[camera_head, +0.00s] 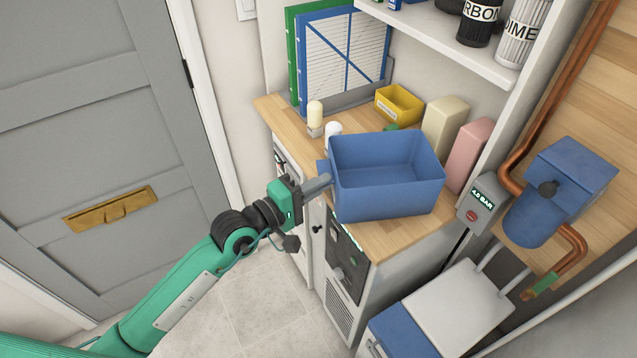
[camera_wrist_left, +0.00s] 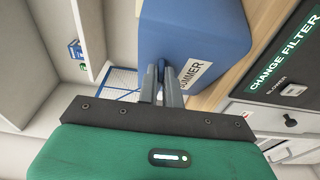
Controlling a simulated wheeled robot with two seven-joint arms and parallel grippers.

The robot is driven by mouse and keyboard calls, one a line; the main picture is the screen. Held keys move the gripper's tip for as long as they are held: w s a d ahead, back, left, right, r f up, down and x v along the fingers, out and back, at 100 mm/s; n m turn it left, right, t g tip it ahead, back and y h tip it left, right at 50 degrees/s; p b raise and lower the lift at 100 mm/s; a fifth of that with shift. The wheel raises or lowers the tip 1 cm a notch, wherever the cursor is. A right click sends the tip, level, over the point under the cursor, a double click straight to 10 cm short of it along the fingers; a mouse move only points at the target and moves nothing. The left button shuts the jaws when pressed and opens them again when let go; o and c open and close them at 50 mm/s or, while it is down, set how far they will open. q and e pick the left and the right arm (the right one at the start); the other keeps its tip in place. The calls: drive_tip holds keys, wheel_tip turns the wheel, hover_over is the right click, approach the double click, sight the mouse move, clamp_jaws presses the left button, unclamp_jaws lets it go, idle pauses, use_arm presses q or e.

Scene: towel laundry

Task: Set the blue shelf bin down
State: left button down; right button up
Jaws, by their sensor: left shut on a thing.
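The blue shelf bin (camera_head: 390,195) is open-topped and looks empty in the head view. It is over the wooden counter (camera_head: 405,238), near its front edge; I cannot tell whether it touches the wood. My left gripper (camera_head: 322,184) is shut on the bin's left side. In the left wrist view the gripper (camera_wrist_left: 163,90) closes on the bin (camera_wrist_left: 190,30), beside a white label ending in "UMMER". The fingers hide the label's first part. My right gripper is not in view.
Behind the bin stand cream (camera_head: 443,122) and pink (camera_head: 470,153) containers and a small yellow bin (camera_head: 398,104). White-capped bottles (camera_head: 315,115) stand to its left. A white shelf (camera_head: 440,38) hangs above.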

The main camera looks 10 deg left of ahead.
use_arm(q)
drive_tip(key=c, duration=1.6)
unclamp_jaws()
drive_tip(key=shift+f, duration=0.1)
drive_tip(key=shift+o, duration=0.2)
drive_tip(key=shift+s+a, duration=0.1)
